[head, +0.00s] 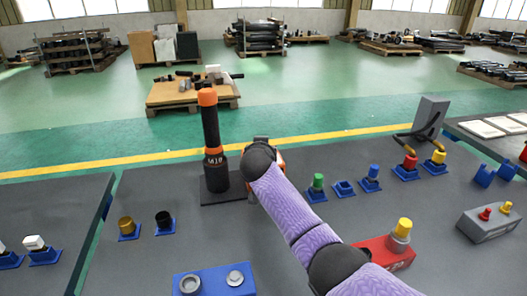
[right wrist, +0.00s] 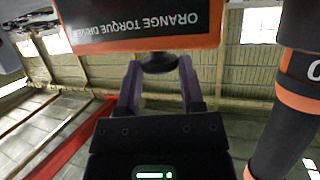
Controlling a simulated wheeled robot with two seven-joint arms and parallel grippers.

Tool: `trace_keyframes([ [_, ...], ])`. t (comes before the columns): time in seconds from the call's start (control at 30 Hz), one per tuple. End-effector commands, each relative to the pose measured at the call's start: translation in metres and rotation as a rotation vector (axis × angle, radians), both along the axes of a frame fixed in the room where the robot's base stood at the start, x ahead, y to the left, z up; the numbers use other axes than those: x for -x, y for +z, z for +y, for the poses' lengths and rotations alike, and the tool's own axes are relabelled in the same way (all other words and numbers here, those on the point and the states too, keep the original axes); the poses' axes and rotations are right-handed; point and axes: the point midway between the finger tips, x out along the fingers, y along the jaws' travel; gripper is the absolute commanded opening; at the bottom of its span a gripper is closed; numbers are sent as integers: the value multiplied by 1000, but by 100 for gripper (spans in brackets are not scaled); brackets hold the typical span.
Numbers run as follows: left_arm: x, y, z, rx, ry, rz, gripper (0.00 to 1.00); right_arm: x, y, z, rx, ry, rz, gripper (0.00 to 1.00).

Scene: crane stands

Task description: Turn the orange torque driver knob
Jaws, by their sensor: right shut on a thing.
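The orange torque driver (right wrist: 150,42) shows in the right wrist view as an orange-edged housing with an upside-down black label. Its dark round knob (right wrist: 160,63) sticks out below the housing. My right gripper (right wrist: 160,72) has its two purple fingers on either side of the knob and is shut on it. In the head view my right arm comes in from the lower right and hides the gripper and knob; a sliver of orange (head: 281,157) shows beside the arm's black joint. My left gripper is not in view.
A tall black post with orange bands, marked M10 (head: 211,130), stands on a dark base just left of my arm; it also shows close at right in the wrist view (right wrist: 290,110). Coloured knobs, a red box (head: 375,255) and a blue block (head: 215,283) surround the arm.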

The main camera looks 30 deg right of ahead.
Motion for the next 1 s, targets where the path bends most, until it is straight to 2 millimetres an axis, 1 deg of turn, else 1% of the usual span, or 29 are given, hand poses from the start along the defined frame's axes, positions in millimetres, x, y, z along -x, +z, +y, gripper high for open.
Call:
trace_keyframes([
  [0.03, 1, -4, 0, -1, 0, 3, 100, -1, -3, 1, -1, -17, -1, 0],
  [0.27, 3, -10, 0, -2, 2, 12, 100, -1, -1, 1, 1, -85, 1, 0],
  [0.77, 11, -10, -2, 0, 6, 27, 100, -1, 1, 1, 3, -104, 0, 0],
  [0.8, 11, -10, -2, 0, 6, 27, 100, -1, 1, 1, 3, -104, 0, 53],
  [0.87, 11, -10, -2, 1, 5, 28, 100, -1, 1, 1, 3, -104, 0, 66],
  [0.9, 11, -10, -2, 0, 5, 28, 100, -1, 1, 1, 3, -104, 0, 74],
  [0.93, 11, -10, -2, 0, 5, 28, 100, -1, 1, 1, 3, -104, 0, 81],
  [0.97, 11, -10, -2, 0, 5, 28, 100, -1, 1, 1, 3, -104, 0, 84],
  [1.0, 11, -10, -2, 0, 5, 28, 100, -1, 1, 1, 3, -104, 0, 84],
])
